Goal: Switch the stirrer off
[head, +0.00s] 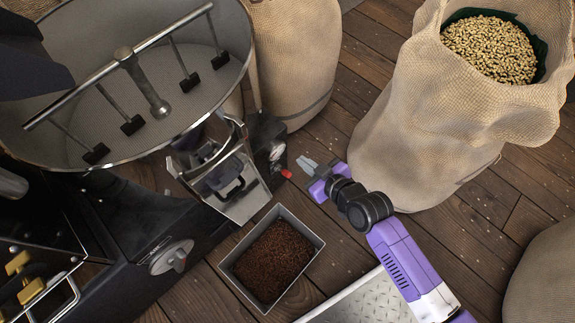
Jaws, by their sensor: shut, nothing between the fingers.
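The stirrer (146,83) is a metal hub and crossbar with hanging paddles inside a round, empty cooling pan (215,100) at the upper left. A black control box (268,135) stands at the pan's right side. It carries a small round dial and a red-tipped switch lever (286,173) that sticks out to the right. My gripper (304,163), purple with grey fingers, is shut and empty. Its fingertips are just right of the red lever, with a small apparent gap. Whether the stirrer is turning cannot be told from one frame.
A metal chute (235,187) hangs below the pan. A grey bin of dark grounds (232,273) sits on the wooden floor below it.

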